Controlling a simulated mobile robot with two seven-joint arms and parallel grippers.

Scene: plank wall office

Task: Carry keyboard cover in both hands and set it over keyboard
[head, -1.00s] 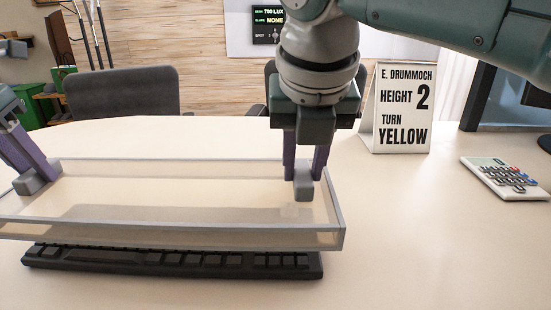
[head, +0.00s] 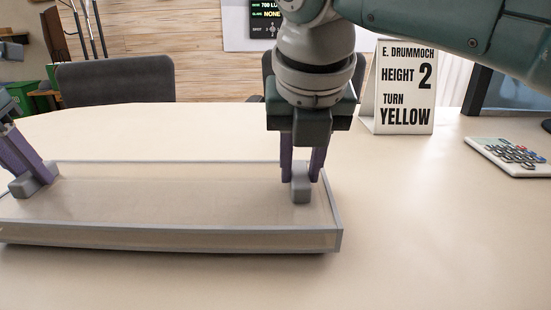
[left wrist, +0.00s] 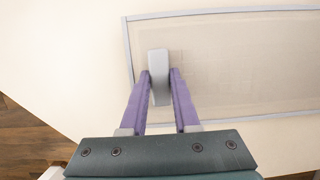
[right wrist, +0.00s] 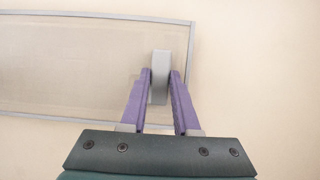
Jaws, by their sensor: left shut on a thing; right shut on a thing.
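The keyboard cover (head: 170,238) is a long, pale, frosted box with grey edges, lying level low over the desk. I cannot tell whether its lower rim touches the desk. My left gripper (head: 32,178) is shut on the grey grip block at its left end; the left wrist view shows the purple fingers (left wrist: 160,76) either side of the block. My right gripper (head: 301,178) is shut on the matching block at the right end, as the right wrist view (right wrist: 160,76) also shows. The keyboard is not visible in any view now.
A sign (head: 405,88) reading "Height 2, turn yellow" stands behind right. A grey chair (head: 115,80) is beyond the desk (head: 430,230). The front right of the desk is clear.

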